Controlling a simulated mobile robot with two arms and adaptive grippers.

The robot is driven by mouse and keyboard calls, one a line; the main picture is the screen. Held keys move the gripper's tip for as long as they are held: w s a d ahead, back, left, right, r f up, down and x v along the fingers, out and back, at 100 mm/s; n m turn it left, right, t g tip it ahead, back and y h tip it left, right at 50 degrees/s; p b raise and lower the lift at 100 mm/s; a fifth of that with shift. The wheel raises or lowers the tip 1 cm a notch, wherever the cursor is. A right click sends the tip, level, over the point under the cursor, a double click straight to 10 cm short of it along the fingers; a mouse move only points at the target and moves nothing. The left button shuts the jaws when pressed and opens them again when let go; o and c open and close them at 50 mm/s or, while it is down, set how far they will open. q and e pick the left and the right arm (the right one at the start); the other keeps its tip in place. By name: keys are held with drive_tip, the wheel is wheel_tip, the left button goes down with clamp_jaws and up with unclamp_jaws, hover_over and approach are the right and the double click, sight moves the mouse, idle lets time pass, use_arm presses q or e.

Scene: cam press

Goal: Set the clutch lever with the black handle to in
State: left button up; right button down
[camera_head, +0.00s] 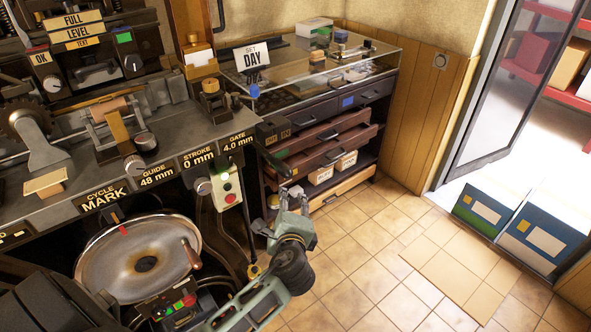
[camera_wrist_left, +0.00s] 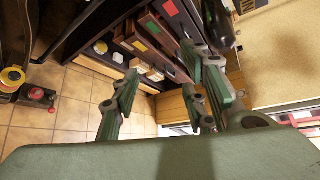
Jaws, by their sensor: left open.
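A thin dark lever rod (camera_head: 247,225) rises from a yellow hub (camera_head: 254,271) at the right end of the machine. My left gripper (camera_head: 292,198) is open and empty, to the right of the rod and below that dark piece, apart from both as far as I can tell. Its spread fingers (camera_wrist_left: 160,88) show in the left wrist view, with a dark rounded piece (camera_wrist_left: 217,22) beyond them. My right gripper is out of view.
A control box with green and red buttons (camera_head: 229,190) hangs left of the rod. A drawer cabinet (camera_head: 345,118) stands behind my gripper.

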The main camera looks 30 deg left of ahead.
sight(283, 176)
use_arm(q)
drive_tip(key=shift+t+y, duration=0.4)
drive_tip(key=shift+y, duration=0.4)
drive_tip(key=r, duration=0.8)
drive_tip(key=shift+a, duration=0.3)
drive_tip(key=x, duration=0.7)
drive_tip(key=shift+s+f+p, duration=0.1)
drive_tip(key=shift+f+p, duration=0.05)
drive_tip(key=shift+p, duration=0.25)
drive_tip(key=shift+w+a+f, duration=0.1)
drive_tip(key=shift+w+a, duration=0.1)
drive_tip(key=shift+w, duration=0.05)
drive_tip(key=shift+c, duration=0.5)
drive_tip(key=shift+f, duration=0.1)
clamp_jaws()
